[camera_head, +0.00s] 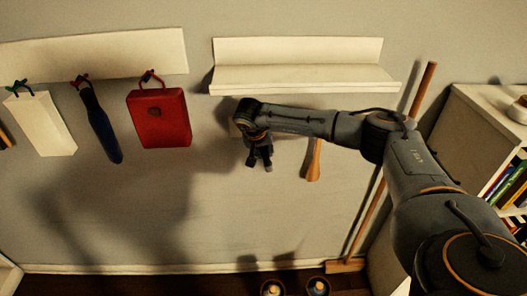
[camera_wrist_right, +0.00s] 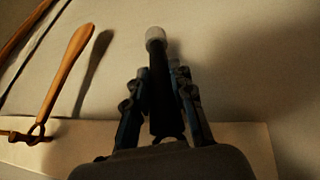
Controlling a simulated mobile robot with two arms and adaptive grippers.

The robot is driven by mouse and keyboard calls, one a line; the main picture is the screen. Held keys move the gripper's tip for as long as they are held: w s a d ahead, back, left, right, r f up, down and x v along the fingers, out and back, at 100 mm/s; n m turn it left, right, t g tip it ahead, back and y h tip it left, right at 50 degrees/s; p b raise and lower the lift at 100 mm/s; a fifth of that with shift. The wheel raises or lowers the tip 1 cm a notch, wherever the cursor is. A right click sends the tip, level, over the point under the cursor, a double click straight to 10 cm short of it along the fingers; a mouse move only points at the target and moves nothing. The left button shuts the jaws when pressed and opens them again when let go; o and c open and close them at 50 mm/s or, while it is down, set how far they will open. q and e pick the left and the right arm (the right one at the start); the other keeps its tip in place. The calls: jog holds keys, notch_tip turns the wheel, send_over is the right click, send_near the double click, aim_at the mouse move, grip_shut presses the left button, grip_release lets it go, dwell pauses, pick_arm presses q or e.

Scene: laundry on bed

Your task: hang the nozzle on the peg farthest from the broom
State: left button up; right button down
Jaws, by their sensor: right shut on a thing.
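My right gripper (camera_head: 260,160) points down in front of the wall, below the white shelf. In the wrist view its fingers close from both sides on the nozzle (camera_wrist_right: 157,90), a black tube with a pale grey tip. In the head view the nozzle cannot be made out from the dark fingers. The broom (camera_head: 427,85) leans on the wall at the right; its head is on the floor. A pale board (camera_wrist_right: 245,140) crosses the bottom of the wrist view. A peg (camera_wrist_right: 15,135) on it carries a wooden-handled tool (camera_wrist_right: 65,80). Other pegs there are hidden. My left gripper is out of view.
The wooden tool (camera_head: 315,160) hangs just right of my gripper. A white shelf (camera_head: 305,78) juts out above. At left, a white rail (camera_head: 110,55) bears a white item (camera_head: 40,122), a blue one (camera_head: 100,125) and a red one (camera_head: 160,118). A bookcase (camera_head: 480,130) stands right.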

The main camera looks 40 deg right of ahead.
jog(key=c, duration=1.1)
grip_release()
jog(key=shift+s, duration=0.1)
jog(key=shift+o, duration=0.2)
jog(key=shift+r, duration=0.2)
jog(key=s+a, duration=0.7)
jog(key=a, duration=0.3)
jog(key=shift+a+r, duration=0.2)
jog(key=shift+r, duration=0.1)
